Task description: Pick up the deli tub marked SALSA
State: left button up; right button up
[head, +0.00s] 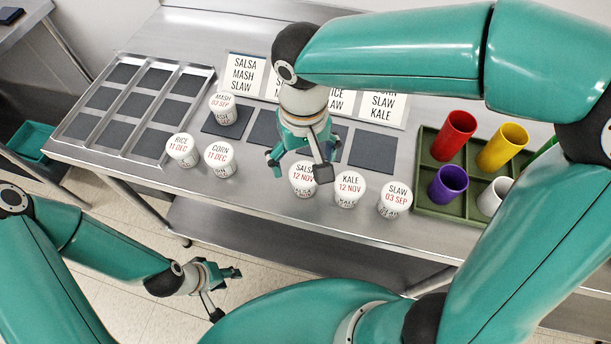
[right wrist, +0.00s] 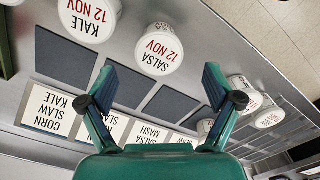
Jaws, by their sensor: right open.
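The white deli tub marked SALSA 12 NOV (head: 302,180) stands near the front edge of the steel table, left of the KALE tub. It also shows in the right wrist view (right wrist: 159,50), beyond the fingertips and roughly between them. My right gripper (head: 299,168) is open and empty above the table, just behind and above the SALSA tub; one finger overlaps the tub's right edge in the head view. In the right wrist view its two fingers (right wrist: 158,80) are spread wide. My left gripper (head: 222,286) is empty, low in front of the table, with its fingers apart.
Tubs marked KALE (head: 350,188) and SLAW (head: 396,200) stand to the right, RICE (head: 182,150), CORN (head: 220,158) and MASH (head: 223,107) to the left. A metal tray (head: 68,128), dark mats (head: 371,152), label cards (head: 245,75) and a green cup tray (head: 455,212) surround them.

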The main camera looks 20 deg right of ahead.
aim_at(304, 173)
jog(key=shift+f+p, duration=0.35)
jog(key=shift+f, duration=2.25)
jog(key=c, duration=1.3)
jog(key=shift+r, duration=0.15)
